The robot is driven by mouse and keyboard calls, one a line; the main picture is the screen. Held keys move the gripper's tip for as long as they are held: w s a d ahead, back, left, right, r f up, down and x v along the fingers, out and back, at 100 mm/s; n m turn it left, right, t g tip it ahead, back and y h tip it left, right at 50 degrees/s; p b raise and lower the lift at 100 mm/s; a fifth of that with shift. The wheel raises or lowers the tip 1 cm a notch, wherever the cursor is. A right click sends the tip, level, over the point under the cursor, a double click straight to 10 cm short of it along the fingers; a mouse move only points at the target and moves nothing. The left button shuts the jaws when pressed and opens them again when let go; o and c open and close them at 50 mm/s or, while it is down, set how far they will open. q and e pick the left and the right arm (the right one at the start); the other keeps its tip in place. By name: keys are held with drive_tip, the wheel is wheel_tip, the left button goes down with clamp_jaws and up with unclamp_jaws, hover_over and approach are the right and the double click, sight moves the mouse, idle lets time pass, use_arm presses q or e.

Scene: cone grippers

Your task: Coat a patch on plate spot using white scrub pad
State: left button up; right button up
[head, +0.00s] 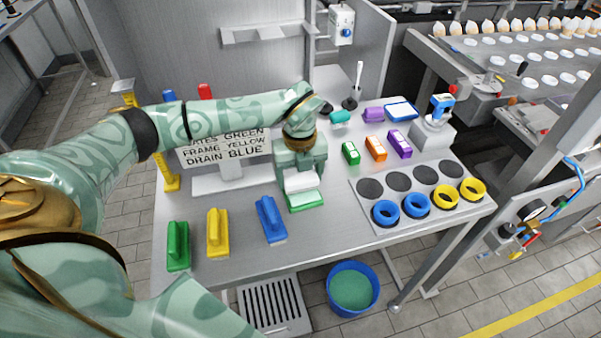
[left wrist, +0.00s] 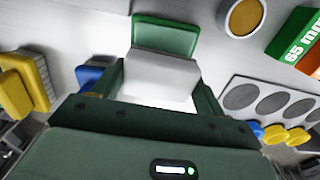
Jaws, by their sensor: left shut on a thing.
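My left gripper (head: 301,178) is shut on a white block-like pad (head: 300,181), low over the middle of the steel table. The pad also shows between the fingers in the left wrist view (left wrist: 160,80). A green piece (head: 306,201) with a pale top lies right at the pad's near side; it also shows just past the pad in the left wrist view (left wrist: 165,38). I cannot tell whether the pad touches it or whether the two are joined. No spot is clearly marked as the plate spot. My right gripper is not in view.
Green (head: 178,246), yellow (head: 218,233) and blue (head: 270,219) handled tools lie to the left. A board (head: 370,212) with dark discs and blue and yellow rings is at right. Small labelled blocks (head: 375,148) lie behind it. A sign (head: 225,147) stands behind my arm.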

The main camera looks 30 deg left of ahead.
sight(300, 175)
use_arm(q)
drive_tip(key=shift+f, duration=0.45)
idle(0.8)
drive_tip(key=shift+s+f, duration=0.1)
idle(1.4)
wheel_tip(300, 175, up, 7)
drive_tip(key=p, duration=0.6)
drive_tip(key=shift+p, duration=0.35)
idle(0.4)
